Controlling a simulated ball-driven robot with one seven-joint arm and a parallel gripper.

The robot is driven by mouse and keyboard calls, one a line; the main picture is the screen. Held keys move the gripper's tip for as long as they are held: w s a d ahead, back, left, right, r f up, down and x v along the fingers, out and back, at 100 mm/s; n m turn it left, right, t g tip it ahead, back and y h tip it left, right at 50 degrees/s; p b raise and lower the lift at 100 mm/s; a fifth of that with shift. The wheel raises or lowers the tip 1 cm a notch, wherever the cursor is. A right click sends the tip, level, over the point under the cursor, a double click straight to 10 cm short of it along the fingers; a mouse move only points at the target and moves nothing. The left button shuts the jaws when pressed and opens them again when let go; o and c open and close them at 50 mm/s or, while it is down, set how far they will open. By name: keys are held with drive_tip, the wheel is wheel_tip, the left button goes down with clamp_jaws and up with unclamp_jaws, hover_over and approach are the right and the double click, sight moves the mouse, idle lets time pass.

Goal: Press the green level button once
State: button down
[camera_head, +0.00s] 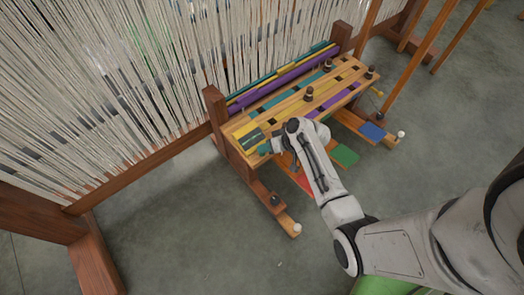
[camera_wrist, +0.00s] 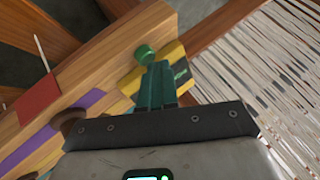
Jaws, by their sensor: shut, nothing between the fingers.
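A round green button (camera_wrist: 145,52) sticks out near the edge of the wooden frame in the wrist view. My gripper (camera_wrist: 158,66) is shut, its teal fingers together and empty. The fingertips are very close to the button, just below it in the picture; I cannot tell whether they touch. In the head view, my gripper (camera_head: 265,149) is at the near left end of the small wooden loom (camera_head: 292,103). I cannot make out the button there.
Green (camera_head: 345,155), blue (camera_head: 372,131) and red (camera_head: 304,182) flat pieces lie low beside the loom. Dark knobs (camera_head: 309,94) stand on its top. A tall rack of pale threads (camera_head: 130,80) rises behind. The grey floor (camera_head: 185,235) at the front left is clear.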

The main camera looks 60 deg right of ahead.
drive_tip(key=shift+r+p, duration=0.4)
drive_tip(key=shift+r, duration=0.25)
wheel_tip(320, 180, up, 5)
drive_tip(key=p, duration=0.4)
drive_tip(key=shift+p, duration=0.4)
idle(0.5)
drive_tip(key=s+a+r+n+g+h, duration=0.2)
drive_tip(key=s+a+r+g, duration=0.2)
drive_tip(key=s+a+r, duration=0.45)
drive_tip(key=s+a+r+n+g+h, duration=0.1)
drive_tip(key=s+a+r+n+g, duration=0.3)
drive_tip(key=s, duration=0.7)
wheel_tip(320, 180, up, 22)
drive_tip(key=a+m+p, duration=0.1)
drive_tip(key=p, duration=2)
drive_tip(key=shift+w+f+p, duration=0.15)
drive_tip(key=shift+f+p, duration=0.05)
drive_tip(key=shift+p, duration=0.15)
